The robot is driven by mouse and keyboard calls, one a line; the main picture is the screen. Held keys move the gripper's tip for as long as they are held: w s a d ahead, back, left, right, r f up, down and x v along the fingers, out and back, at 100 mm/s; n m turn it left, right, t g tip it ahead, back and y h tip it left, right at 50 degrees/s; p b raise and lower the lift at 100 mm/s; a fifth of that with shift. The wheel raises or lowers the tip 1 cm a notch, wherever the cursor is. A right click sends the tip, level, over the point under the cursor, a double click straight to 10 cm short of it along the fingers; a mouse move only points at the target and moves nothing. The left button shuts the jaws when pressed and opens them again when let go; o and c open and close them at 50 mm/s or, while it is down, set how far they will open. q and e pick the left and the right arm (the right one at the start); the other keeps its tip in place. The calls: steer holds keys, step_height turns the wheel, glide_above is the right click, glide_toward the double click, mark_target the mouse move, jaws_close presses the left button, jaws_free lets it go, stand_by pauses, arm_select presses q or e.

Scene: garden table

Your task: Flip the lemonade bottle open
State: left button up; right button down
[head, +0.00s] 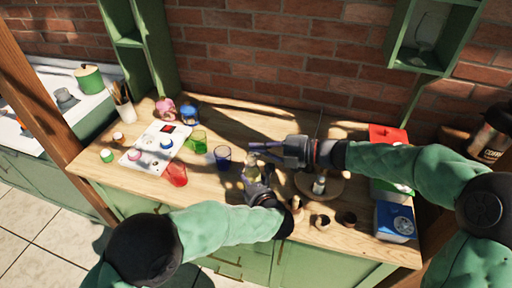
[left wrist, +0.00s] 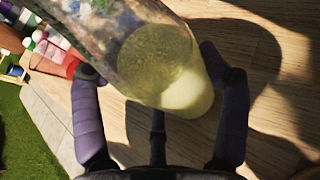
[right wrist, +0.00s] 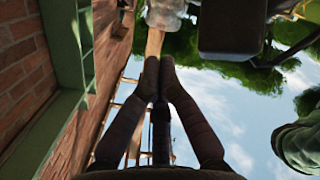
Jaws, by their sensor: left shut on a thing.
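The lemonade bottle (head: 250,171) is clear glass with pale yellow liquid in its lower part. It is small and partly covered in the head view. In the left wrist view the bottle (left wrist: 165,62) is large and tilted between my fingers. My left gripper (head: 254,183) is shut on it. My right gripper (head: 254,149) is beside the bottle's upper end, pointing left. In the right wrist view its fingertips (right wrist: 158,64) meet, with nothing visible between them. Clear glass (right wrist: 165,16), apparently the bottle's top, shows just beyond the tips. The stopper's state cannot be made out.
A round wooden board (head: 334,193) and small dark pots (head: 346,218) lie right. A blue box (head: 396,221) stands at the right end.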

arm_select(q)
steer(key=shift+f, duration=0.15)
arm_select(e)
steer(key=s+d+r, duration=0.2)
steer(key=d, duration=0.3)
steer(key=shift+d+r, duration=0.4)
stand_by(0.4)
arm_select(q)
steer(key=o, duration=1.7)
steer(key=v, duration=1.2)
